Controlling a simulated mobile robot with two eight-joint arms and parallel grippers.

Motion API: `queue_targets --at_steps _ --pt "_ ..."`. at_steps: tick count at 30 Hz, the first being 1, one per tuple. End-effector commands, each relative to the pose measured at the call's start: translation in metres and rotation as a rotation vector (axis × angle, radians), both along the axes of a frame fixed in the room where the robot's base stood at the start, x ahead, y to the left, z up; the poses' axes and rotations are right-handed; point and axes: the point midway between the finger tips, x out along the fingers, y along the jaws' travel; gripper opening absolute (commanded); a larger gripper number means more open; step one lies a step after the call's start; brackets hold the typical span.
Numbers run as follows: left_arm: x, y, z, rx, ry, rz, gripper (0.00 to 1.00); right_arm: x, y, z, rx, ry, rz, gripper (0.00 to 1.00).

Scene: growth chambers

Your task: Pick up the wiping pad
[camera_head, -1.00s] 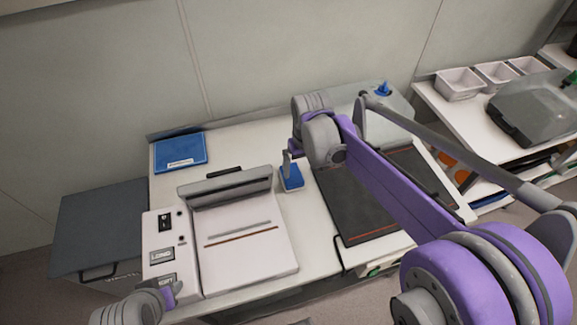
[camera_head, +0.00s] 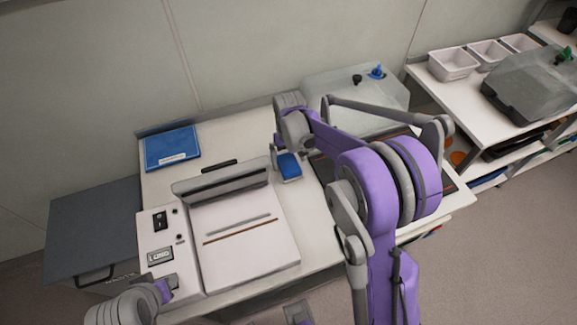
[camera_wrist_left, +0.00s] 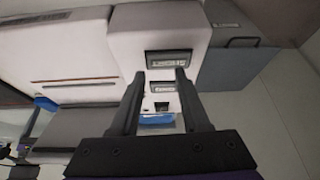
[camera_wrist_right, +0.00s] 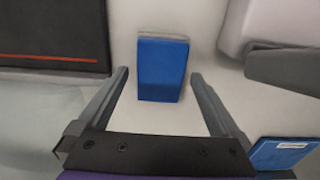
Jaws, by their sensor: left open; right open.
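The wiping pad is a small blue block with a pale grey edge (camera_head: 289,167), lying on the white bench right of the sealer-like machine. It also shows in the right wrist view (camera_wrist_right: 162,72), centred between the fingertips with space on both sides. My right gripper (camera_wrist_right: 160,75) is open and empty, pointing down at the pad. In the head view my right wrist is just behind the pad, and its fingers are mostly hidden. My left gripper (camera_wrist_left: 161,74) is open and empty over the machine's control panel, low in the head view.
The white machine with a grey bar (camera_head: 245,235) stands left of the pad. A blue folder-like item (camera_head: 172,148) lies at the back left. A black flat plate (camera_wrist_right: 50,40) lies on the pad's other side. White bins (camera_head: 453,64) stand on the right bench.

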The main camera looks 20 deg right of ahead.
Motion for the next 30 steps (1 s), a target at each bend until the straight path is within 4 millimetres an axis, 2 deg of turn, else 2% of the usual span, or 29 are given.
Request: queue_targets --at_steps 3,6,14,26,30 --pt "0.0 0.0 0.0 0.0 0.0 0.0 0.46 0.001 0.001 -0.018 0.0 0.0 0.0 1.0" --pt "0.0 0.0 -0.001 0.0 0.0 0.0 0.46 0.001 0.001 -0.026 0.0 0.0 0.0 1.0" --pt "0.0 0.0 0.0 0.0 0.0 0.0 0.46 0.001 0.001 -0.028 0.0 0.0 0.0 1.0" --pt "0.0 0.0 -0.001 0.0 0.0 0.0 0.46 0.001 0.001 -0.028 0.0 0.0 0.0 0.29" --pt "0.0 0.0 0.0 0.0 0.0 0.0 0.46 0.001 0.001 -0.028 0.0 0.0 0.0 0.28"
